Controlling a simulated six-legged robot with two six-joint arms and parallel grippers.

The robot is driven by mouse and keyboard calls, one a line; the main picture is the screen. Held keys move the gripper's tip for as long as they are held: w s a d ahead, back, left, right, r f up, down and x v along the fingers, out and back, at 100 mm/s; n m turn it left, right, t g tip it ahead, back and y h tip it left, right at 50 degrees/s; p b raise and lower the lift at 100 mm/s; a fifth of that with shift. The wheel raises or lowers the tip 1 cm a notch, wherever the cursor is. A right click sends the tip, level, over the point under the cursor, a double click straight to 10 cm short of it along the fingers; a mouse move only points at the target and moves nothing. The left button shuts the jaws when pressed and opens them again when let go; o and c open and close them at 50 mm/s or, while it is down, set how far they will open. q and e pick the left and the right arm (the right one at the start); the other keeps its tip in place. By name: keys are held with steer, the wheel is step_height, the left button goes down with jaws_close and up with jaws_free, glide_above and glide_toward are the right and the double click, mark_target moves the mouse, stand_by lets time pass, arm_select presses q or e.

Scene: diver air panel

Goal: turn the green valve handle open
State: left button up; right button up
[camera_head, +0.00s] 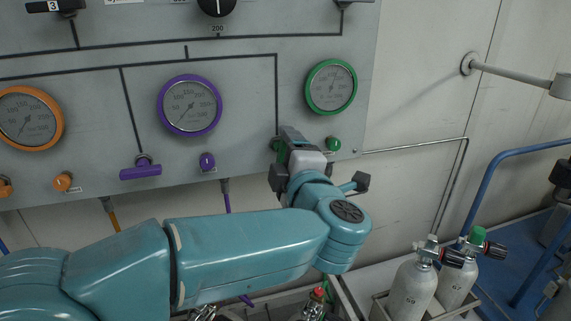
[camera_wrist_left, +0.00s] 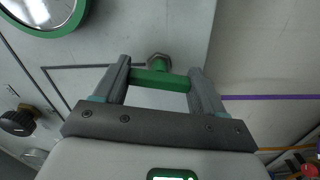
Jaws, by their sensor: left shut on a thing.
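The green valve handle (camera_wrist_left: 158,79) is a short green bar on a stem with a hex nut, on the grey panel. In the wrist view it spans the gap between the two grey fingers of my left gripper (camera_wrist_left: 160,72), which is shut on it, one finger at each end. In the head view my left gripper (camera_head: 287,143) is at the panel below the green-rimmed gauge (camera_head: 331,87). There the gripper and wrist hide most of the handle. My right gripper is in neither view.
A small green knob (camera_head: 334,143) sits just right of my gripper. The purple handle (camera_head: 141,171), purple knob (camera_head: 207,161) and orange knob (camera_head: 63,182) are to the left. Grey cylinders (camera_head: 413,287) stand at lower right, near a blue rail (camera_head: 490,182).

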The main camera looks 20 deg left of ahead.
arm_select(q)
steer(key=shift+n, duration=0.3)
steer(key=o, duration=1)
steer(key=shift+o, duration=0.2)
